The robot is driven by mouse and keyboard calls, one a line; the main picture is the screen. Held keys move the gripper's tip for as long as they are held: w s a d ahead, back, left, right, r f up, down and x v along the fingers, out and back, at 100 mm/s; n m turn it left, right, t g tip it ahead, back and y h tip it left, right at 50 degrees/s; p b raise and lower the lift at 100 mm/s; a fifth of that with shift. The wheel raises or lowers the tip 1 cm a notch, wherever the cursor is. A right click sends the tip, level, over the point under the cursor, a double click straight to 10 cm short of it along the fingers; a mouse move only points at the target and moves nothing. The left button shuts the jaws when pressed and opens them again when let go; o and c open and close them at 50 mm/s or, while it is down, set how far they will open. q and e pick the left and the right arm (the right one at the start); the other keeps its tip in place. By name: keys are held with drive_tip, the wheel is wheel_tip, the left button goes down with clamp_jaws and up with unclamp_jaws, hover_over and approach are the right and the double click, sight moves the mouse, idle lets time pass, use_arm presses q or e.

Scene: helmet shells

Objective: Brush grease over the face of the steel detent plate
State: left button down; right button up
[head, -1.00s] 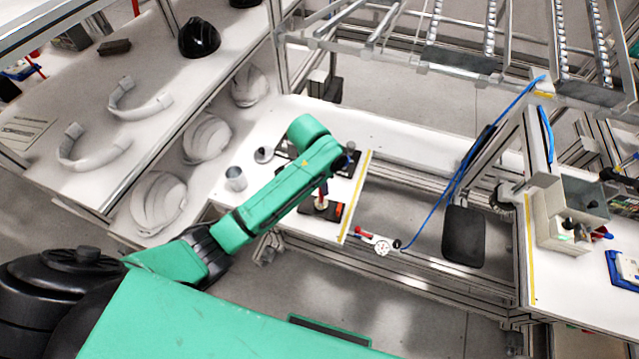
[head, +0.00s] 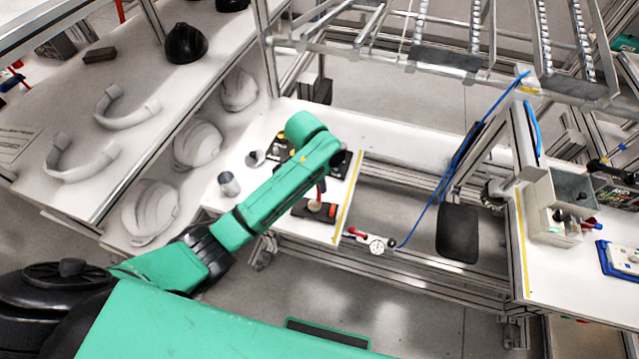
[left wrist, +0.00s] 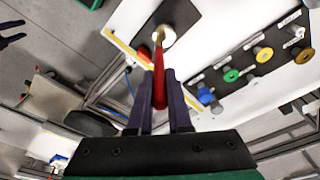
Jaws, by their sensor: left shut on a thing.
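My left gripper (left wrist: 161,88) is shut on a red-handled brush (left wrist: 159,72), which points away from the wrist. The brush tip is over a round pale disc (left wrist: 166,37) on a black base (left wrist: 183,14); I cannot tell whether it touches, or whether this disc is the steel detent plate. In the head view the left gripper (head: 322,181) is mostly hidden by my green arm. The disc (head: 315,205) shows below it on the black base (head: 299,208) at the bench's front right. A dark two-pronged shape, seemingly my right gripper (left wrist: 10,34), is open and empty at the left wrist view's edge.
A dark board (left wrist: 245,70) with several coloured knobs lies beside the base. A metal cup (head: 229,184) stands left of my arm. A red-handled gauge (head: 377,245) is off the bench's right edge, near the yellow strip (head: 347,198). White helmet shells (head: 198,145) sit on the left shelf.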

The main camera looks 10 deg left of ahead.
use_arm(q)
drive_tip(key=shift+r, duration=3.25)
drive_tip(key=shift+f, duration=0.1)
drive_tip(key=f, duration=0.1)
drive_tip(key=s+a+f, duration=0.1)
drive_tip(key=f, duration=0.1)
drive_tip(key=shift+s+a+f, duration=0.15)
drive_tip(key=shift+a+f, duration=0.1)
drive_tip(key=shift+f, duration=0.15)
drive_tip(key=shift+f+b, duration=0.4)
drive_tip(key=shift+f, duration=1.1)
